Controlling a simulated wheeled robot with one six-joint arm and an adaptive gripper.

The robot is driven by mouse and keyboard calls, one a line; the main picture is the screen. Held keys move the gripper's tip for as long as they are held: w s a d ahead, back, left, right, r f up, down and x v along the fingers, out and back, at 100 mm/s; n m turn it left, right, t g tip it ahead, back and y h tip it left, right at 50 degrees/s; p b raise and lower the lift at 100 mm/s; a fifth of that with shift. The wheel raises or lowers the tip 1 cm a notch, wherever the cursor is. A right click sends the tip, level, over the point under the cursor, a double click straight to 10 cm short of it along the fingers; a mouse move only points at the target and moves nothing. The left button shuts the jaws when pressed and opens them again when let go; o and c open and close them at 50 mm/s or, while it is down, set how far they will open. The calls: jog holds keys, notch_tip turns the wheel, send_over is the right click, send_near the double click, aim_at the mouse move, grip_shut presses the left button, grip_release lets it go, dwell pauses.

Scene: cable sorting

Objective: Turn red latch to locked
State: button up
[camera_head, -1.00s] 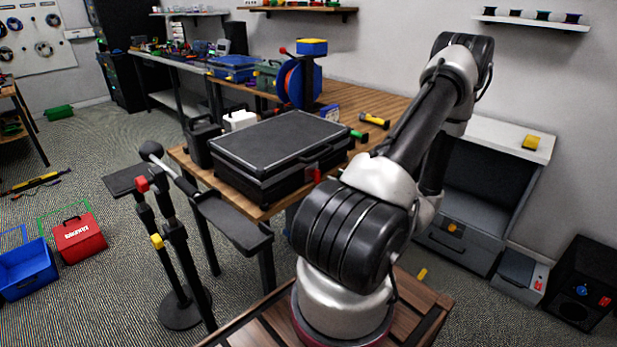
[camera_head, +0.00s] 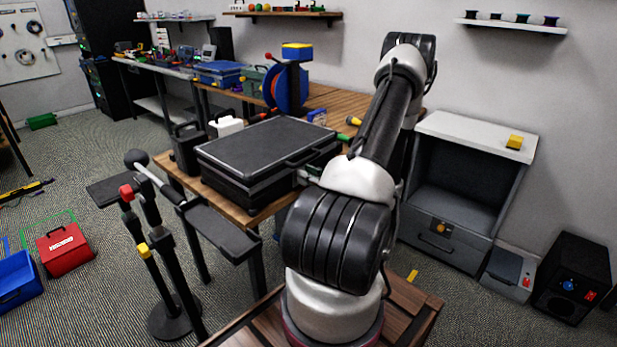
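A black hard case (camera_head: 268,146) lies closed on the wooden workbench (camera_head: 252,213), with its handle on the side facing right. No red latch shows on the case now. The right part of its front side is covered by my arm, where a small red part showed earlier. My arm rises in front of the bench and bends at the top. My gripper is out of sight, so its state and its distance from the case do not show.
A black stand with a red knob (camera_head: 126,192) and a yellow knob (camera_head: 143,250) stands left of the bench. A grey cabinet (camera_head: 452,205) and a black box with a red switch (camera_head: 572,280) stand at right. A red toolbox (camera_head: 65,250) sits on the floor.

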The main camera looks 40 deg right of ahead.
grip_shut()
jog(key=m, duration=0.6)
jog(key=d+f+m, duration=0.1)
jog(key=m, duration=0.5)
jog(key=d+f+m, duration=0.1)
jog(key=m, duration=0.4)
jog(key=shift+w+d+f+m, duration=0.1)
jog(key=shift+d+f+m, duration=0.15)
jog(key=shift+m, duration=0.15)
dwell(0.5)
jog(key=o, duration=0.5)
grip_release()
